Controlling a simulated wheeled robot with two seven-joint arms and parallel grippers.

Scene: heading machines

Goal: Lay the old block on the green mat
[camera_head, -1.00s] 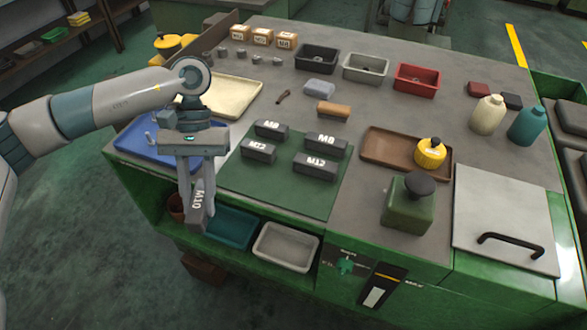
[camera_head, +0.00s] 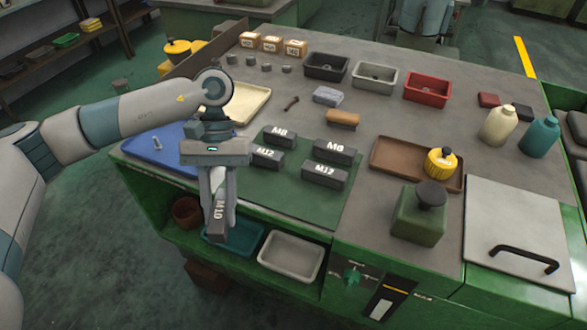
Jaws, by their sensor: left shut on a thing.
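My left gripper (camera_head: 219,205) is shut on a dark grey block marked M10 (camera_head: 218,222). The block hangs upright from the fingers in front of the bench's near edge, left of the green mat's near corner. The green mat (camera_head: 290,198) lies on the bench top. Several dark grey blocks rest on it, marked M8 (camera_head: 280,137), M12 (camera_head: 266,157), M6 (camera_head: 335,152) and M12 (camera_head: 325,176). The near strip of the mat is bare. My left arm hides part of the mat's left side. My right gripper does not show.
A blue tray (camera_head: 150,150) and a cream tray (camera_head: 252,104) lie left of and behind the mat. Teal (camera_head: 250,240) and white (camera_head: 291,257) bins sit on the shelf below.

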